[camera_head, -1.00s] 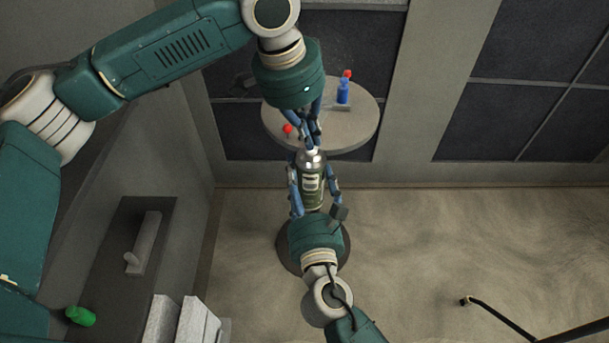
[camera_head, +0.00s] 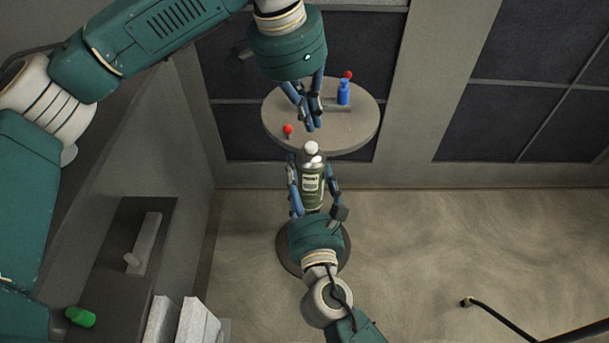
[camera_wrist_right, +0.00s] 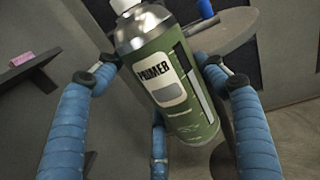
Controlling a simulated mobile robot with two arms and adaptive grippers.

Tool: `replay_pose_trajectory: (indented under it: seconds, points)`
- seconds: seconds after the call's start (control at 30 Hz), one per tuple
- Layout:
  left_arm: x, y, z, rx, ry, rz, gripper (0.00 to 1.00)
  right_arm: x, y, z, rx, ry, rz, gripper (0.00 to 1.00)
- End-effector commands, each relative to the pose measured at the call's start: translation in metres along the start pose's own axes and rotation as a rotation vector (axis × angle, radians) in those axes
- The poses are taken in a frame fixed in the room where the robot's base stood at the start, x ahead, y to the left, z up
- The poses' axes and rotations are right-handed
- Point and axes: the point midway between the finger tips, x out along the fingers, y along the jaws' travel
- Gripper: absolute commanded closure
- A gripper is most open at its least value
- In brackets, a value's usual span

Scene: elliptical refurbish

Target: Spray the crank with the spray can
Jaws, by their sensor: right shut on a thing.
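The spray can (camera_head: 313,185) is green and silver with a white top and a "PRIMER" label. My right gripper (camera_head: 313,168) is shut around it and holds it upright; the can also shows large in the right wrist view (camera_wrist_right: 165,85). My left gripper (camera_head: 313,127) points down above the can, apart from its white top. Its fingertips lie close together in front of the round table, and I cannot tell whether they are shut. A grey bar with a short peg (camera_head: 146,245), which looks like the crank, lies on the dark table at left.
A green cylinder (camera_head: 81,316) lies on the dark table (camera_head: 105,275), near white blocks (camera_head: 193,322). Floor at right is mostly clear, except for a black bar (camera_head: 500,318).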

Motion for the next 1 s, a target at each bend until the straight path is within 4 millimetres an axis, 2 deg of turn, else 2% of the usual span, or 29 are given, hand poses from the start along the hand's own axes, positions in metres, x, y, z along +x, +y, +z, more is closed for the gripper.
replay_pose_trajectory:
  seconds: [0.17,0.27,0.7,0.83,1.0]
  points:
    - [-0.003,0.0,0.0,0.0,0.001,-0.001,1.0,0.0,0.0,0.001,0.0,-0.002,0.0,0.61]
    - [-0.011,0.0,-0.001,0.0,0.002,-0.002,1.0,0.0,0.0,0.001,0.0,-0.002,0.0,0.61]
    - [-0.097,0.0,-0.001,0.0,0.001,-0.001,1.0,0.0,0.0,0.001,0.0,-0.002,0.0,0.61]
    - [-0.112,-0.001,-0.001,0.0,0.001,0.0,1.0,0.0,0.0,0.001,0.0,-0.002,0.0,0.61]
    - [-0.12,-0.001,0.0,0.0,0.0,0.0,1.0,0.0,0.0,0.001,0.0,-0.002,0.0,0.61]
